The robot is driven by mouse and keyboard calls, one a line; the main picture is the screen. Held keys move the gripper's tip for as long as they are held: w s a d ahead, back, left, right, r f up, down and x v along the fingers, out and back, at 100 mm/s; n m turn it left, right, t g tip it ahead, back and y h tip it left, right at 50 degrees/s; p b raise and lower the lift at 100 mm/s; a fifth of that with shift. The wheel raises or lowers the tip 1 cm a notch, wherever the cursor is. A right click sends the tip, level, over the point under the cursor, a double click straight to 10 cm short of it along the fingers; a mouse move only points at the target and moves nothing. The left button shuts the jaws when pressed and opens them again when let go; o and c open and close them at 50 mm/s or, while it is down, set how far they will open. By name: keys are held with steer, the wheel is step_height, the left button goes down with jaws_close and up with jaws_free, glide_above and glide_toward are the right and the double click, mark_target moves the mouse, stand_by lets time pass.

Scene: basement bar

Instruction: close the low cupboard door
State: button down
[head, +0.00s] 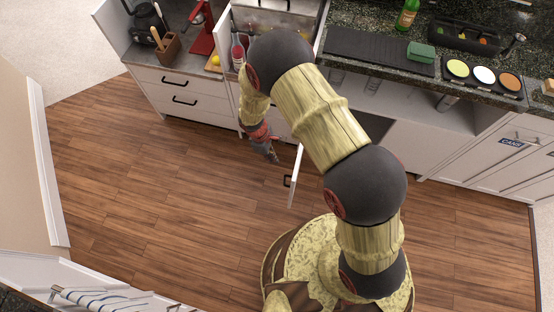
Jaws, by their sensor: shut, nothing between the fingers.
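The low cupboard door (296,178) is a white panel standing open, seen nearly edge-on, and it juts from the cabinet front out over the wooden floor. Its dark handle (287,181) is on the left face. My gripper (274,158) points down, shut and empty, just left of the door; I cannot tell whether it touches the panel. My arm hides the upper part of the door and much of the cupboard behind it.
White drawers (178,90) stand to the left and closed white cabinets (505,155) to the right. The dark counter holds a green bottle (407,16), a green sponge (421,52) and a tray of bowls (484,76). The wooden floor (150,200) to the left is clear.

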steer(key=s+d+f+b, duration=0.2)
steer(key=d+f+b, duration=0.1)
steer(key=d+f, duration=0.2)
steer(key=shift+b+x, duration=0.3)
steer(key=shift+x, duration=1.1)
steer(key=shift+w+d, duration=0.1)
steer(key=shift+w, duration=0.05)
